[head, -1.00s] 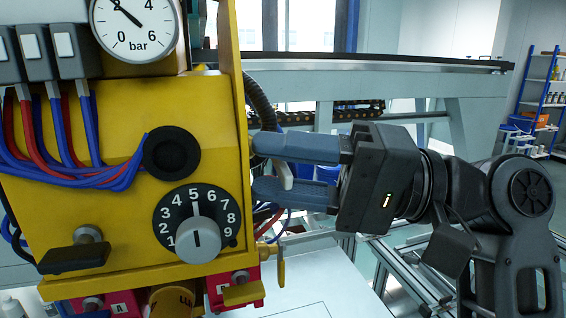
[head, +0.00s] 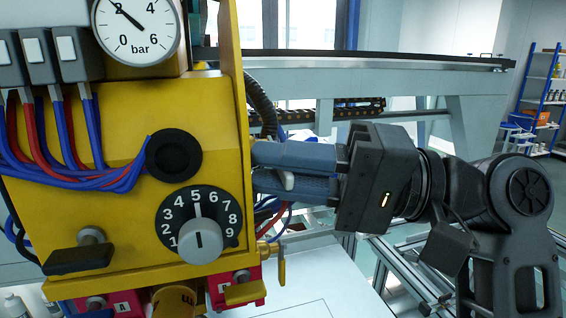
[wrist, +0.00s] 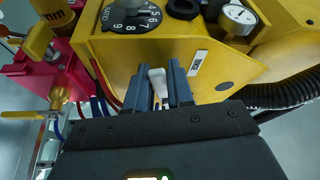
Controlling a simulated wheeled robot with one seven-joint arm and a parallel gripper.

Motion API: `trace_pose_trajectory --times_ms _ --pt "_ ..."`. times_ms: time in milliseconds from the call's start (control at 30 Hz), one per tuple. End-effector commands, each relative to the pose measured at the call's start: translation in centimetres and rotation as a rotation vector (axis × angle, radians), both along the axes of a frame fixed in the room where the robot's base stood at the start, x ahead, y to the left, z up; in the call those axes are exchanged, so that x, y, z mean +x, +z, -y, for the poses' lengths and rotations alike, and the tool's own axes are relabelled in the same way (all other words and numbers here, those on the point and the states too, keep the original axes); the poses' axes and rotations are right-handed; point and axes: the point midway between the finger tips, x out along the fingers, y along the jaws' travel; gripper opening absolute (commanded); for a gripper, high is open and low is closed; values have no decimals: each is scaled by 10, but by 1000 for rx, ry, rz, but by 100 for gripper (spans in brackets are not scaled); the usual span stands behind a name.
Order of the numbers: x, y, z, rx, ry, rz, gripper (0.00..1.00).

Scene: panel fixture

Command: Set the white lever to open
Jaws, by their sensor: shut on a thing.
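The white lever (wrist: 157,82) is on the side of the yellow panel box, and in the wrist view it shows between my two blue fingers. In the head view only a small pale piece of the lever (head: 288,181) shows at the fingers. My gripper (head: 258,168) is beside the right side of the panel, shut on the lever. In the wrist view the gripper (wrist: 160,76) has a finger on each side of the lever. The lever's pivot and its marked positions are hidden.
A black corrugated hose (head: 262,100) runs behind the gripper. A white label (wrist: 198,62) is beside the lever.

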Motion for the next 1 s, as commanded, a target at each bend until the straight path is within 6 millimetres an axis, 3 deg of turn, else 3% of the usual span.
trace_pose_trajectory --times_ms 100,500,967,1000 --pt "0 9 0 -14 -1 -49 0" --pt "-1 14 0 -61 -1 -214 0" --pt "-1 11 0 -68 -1 -240 0" --pt "-1 11 0 -68 -1 -240 25"
